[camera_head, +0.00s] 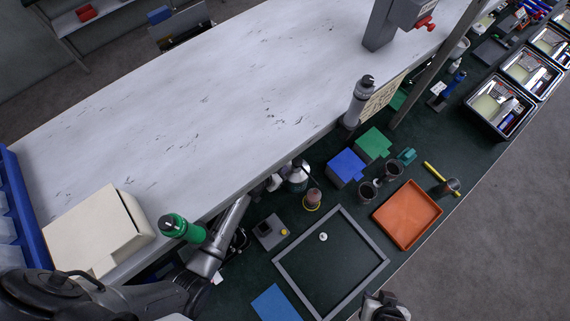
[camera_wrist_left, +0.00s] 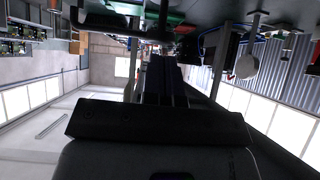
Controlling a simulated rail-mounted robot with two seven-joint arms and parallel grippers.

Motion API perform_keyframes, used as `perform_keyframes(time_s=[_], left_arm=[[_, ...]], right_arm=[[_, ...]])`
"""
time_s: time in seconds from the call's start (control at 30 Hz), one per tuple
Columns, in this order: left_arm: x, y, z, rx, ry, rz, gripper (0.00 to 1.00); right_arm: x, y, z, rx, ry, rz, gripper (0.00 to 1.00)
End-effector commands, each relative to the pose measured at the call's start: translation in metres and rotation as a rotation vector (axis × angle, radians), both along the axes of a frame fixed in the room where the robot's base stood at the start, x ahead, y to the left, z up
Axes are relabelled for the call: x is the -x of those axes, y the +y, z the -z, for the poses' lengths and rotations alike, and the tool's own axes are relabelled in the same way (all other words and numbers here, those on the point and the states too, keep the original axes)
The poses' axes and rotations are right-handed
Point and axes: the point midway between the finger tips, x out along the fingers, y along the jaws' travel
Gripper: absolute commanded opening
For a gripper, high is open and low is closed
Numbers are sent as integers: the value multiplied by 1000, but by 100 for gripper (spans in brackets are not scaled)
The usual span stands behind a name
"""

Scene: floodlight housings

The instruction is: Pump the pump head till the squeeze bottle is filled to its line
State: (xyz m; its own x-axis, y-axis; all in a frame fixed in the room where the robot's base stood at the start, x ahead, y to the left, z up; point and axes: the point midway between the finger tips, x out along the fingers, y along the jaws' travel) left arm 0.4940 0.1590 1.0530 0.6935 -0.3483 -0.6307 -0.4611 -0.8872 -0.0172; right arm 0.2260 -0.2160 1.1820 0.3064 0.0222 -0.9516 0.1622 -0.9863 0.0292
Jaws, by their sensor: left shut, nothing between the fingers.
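A pale metal-and-white container with a dark top (camera_head: 297,176), which looks like the pump bottle, stands at the edge of the white bench. A small reddish bottle with a dark nozzle (camera_head: 312,200), perhaps the squeeze bottle, stands just in front of it on the dark mat. Its fill line and level are too small to see. My left gripper (camera_head: 272,182) is just left of the pump container; I cannot tell whether they touch. Its dark fingers (camera_wrist_left: 165,78) are shut and empty in the left wrist view. My right gripper (camera_head: 384,306) is at the bottom edge, partly cut off.
A grey square frame (camera_head: 283,267) lies on the dark mat, with an orange tray (camera_head: 407,234) to its right. Blue (camera_head: 346,166) and green (camera_head: 374,143) blocks stand behind. The white bench is mostly clear.

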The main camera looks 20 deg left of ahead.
Motion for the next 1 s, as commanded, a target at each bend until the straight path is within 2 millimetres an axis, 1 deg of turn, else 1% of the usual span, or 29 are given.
perform_keyframes(time_s=[0.03, 0.27, 1.0], left_arm=[[4, 1, -7, -1, 2, 3, 0], [11, 3, -17, 1, -3, 7, 0], [13, 3, -18, 2, -4, 9, 0]], right_arm=[[0, 0, -9, 0, 0, 0, 39], [0, -1, -19, 5, -1, -3, 39], [0, -2, -20, 5, 0, -3, 39]])
